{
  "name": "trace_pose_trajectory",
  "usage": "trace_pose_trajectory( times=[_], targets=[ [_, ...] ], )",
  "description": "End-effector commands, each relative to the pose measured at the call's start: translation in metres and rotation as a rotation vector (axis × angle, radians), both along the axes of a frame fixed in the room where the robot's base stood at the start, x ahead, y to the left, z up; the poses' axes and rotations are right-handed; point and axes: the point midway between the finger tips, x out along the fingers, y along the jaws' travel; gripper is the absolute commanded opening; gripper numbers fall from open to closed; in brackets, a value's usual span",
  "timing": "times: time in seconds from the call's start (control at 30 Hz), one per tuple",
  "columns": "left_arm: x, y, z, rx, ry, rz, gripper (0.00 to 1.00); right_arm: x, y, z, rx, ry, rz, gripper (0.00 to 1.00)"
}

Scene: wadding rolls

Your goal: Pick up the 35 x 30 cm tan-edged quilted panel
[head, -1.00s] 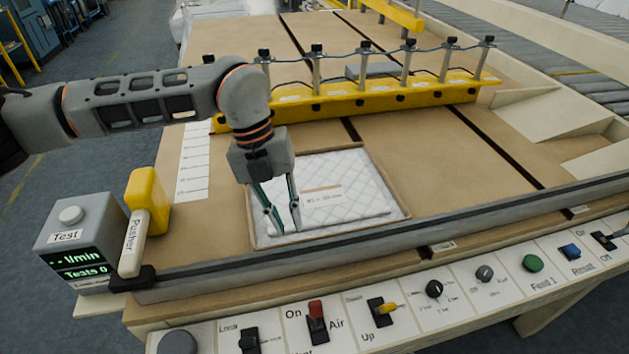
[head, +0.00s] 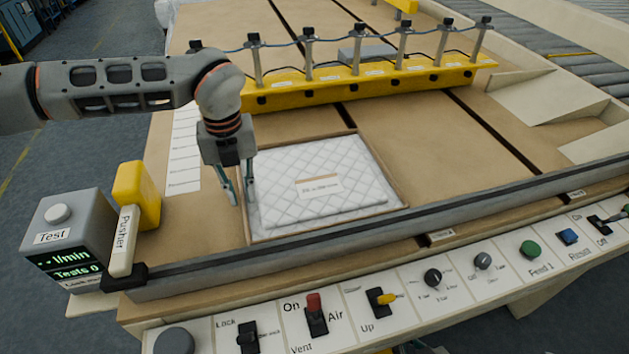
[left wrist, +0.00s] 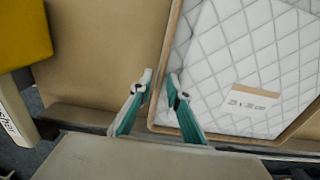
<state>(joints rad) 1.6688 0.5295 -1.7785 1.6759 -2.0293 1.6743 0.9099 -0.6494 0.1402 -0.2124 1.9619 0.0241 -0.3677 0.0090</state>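The white quilted panel (head: 335,175) has a label (head: 319,186) on it and lies inside a tan edge or shallow frame (head: 398,185) on the brown table. The left wrist view shows the panel (left wrist: 260,50) at the right, with its label (left wrist: 255,101) too blurred to read surely. My left gripper (head: 242,199) points down at the left edge of the panel. My right gripper is not in view.
A yellow bar with upright posts (head: 370,82) crosses the table behind the panel. A grey rail (head: 330,242) and control panel (head: 400,290) run along the front. A yellow-and-white pusher (head: 136,200) and grey test box (head: 65,235) stand left.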

Motion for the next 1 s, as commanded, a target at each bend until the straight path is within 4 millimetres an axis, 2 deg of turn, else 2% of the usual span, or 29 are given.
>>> trace_pose_trajectory(
  times=[0.07,0.27,0.3,0.33,0.77,1.0],
  targets=[
    [0.000,0.000,-0.006,-0.001,-0.001,0.000,0.17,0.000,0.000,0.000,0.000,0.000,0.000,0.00],
    [0.000,-0.001,-0.006,-0.001,-0.001,-0.001,0.17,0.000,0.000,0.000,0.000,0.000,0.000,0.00],
    [0.000,-0.001,-0.006,-0.002,-0.002,-0.001,0.06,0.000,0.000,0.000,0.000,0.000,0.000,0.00],
    [0.000,-0.001,-0.006,-0.002,-0.002,-0.001,0.00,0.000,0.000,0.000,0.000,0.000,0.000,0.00],
    [0.000,-0.001,-0.004,-0.001,-0.002,-0.001,0.00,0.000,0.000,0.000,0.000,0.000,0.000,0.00],
    [0.001,-0.001,0.016,-0.003,-0.004,-0.001,0.00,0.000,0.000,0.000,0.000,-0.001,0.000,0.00]
  ],
)
